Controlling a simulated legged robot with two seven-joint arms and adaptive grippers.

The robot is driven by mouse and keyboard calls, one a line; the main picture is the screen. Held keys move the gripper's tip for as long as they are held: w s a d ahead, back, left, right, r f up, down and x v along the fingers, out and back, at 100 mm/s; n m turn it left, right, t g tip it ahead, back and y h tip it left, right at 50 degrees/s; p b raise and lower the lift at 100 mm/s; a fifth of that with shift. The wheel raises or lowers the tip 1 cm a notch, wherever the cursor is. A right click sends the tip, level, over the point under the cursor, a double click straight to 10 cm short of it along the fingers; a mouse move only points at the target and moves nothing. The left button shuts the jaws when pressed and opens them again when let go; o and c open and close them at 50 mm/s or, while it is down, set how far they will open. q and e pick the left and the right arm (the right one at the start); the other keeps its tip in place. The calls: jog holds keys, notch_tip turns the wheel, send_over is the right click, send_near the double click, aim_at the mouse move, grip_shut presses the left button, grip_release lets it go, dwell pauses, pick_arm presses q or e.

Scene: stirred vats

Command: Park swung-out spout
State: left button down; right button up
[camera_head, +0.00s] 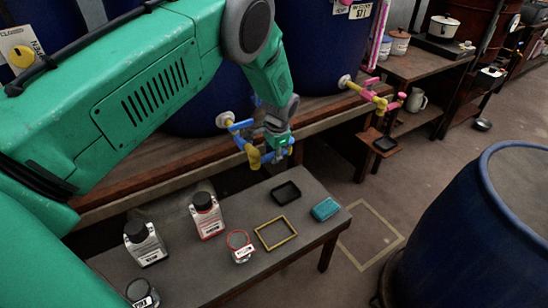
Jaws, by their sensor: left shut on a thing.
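My left gripper (279,146) reaches down from my green arm above the back of the low table. It is shut on the blue and yellow spout (253,155), which comes off a white flange on the dark blue vat (200,115). The spout's yellow end points down. My gripper hides part of the spout, so I cannot tell exactly where the jaws hold it. A second spout, yellow and pink (368,94), comes off the neighbouring vat (318,55) to the right. My right gripper is not in view.
The low grey table (215,260) holds labelled bottles (207,215), a small jar (240,248), a yellow frame (276,233), a black tray (286,193) and a teal block (326,209). A blue barrel (440,245) stands at right. The floor has a marked outline (372,237).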

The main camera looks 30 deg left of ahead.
pick_arm(q)
jog(key=shift+w+a+r, duration=0.15)
jog(key=shift+w+r, duration=0.05)
jog(key=shift+r, duration=0.05)
jog(key=c, duration=1.5)
grip_release()
jog(key=shift+o, duration=0.9)
jog(key=shift+s+f, duration=0.1)
notch_tip(320, 180, up, 12)
jog(key=s+d, duration=0.1)
jog(key=d, duration=0.1)
jog(key=shift+f, duration=0.15)
jog(key=shift+d, duration=0.1)
